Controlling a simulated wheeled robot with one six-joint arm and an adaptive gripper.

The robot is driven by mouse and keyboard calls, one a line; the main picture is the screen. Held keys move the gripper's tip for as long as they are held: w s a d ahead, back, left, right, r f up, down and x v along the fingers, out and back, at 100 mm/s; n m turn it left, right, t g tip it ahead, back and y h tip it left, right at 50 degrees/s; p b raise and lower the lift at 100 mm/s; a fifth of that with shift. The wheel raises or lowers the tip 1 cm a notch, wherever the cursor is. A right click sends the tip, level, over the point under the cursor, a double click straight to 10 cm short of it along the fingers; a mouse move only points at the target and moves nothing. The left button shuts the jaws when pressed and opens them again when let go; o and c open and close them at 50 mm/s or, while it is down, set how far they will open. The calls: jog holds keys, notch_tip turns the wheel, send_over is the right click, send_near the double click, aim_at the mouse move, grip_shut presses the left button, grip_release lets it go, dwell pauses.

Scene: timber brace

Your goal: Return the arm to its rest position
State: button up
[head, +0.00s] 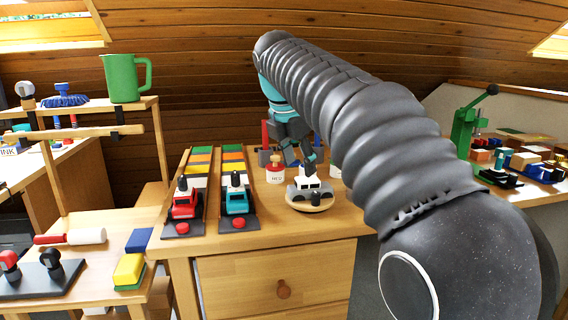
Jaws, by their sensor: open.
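My arm reaches from the lower right up and across the middle of the head view, in a ribbed dark grey cover. Its end bends down over the wooden workbench (215,263). My gripper (301,163) is open and points down, just above and behind a small white and grey toy car (307,188). The car sits on a round wooden disc (312,206). I cannot tell whether the fingertips touch the car; nothing shows held between them. Part of the bench behind the arm is hidden.
Two striped tracks hold a red toy vehicle (184,203) and a teal one (237,201). A green jug (124,79) stands on the left shelf. A green press (467,128) stands right. The bench front is clear.

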jog(key=s+d+f+m+y, duration=0.1)
jog(key=s+d+f+m, duration=0.35)
jog(key=s+m, duration=0.3)
jog(key=s+d+f+m, duration=0.3)
jog(key=s+d+m, duration=0.25)
jog(key=s, duration=0.25)
jog(key=s+d+f+m+t+y, duration=0.1)
jog(key=s+d+f+m, duration=0.1)
jog(key=s+f+m, duration=1.1)
jog(key=shift+s+d+f+t, duration=0.2)
jog(key=shift+d+f+t, duration=0.2)
jog(key=shift+f, duration=0.35)
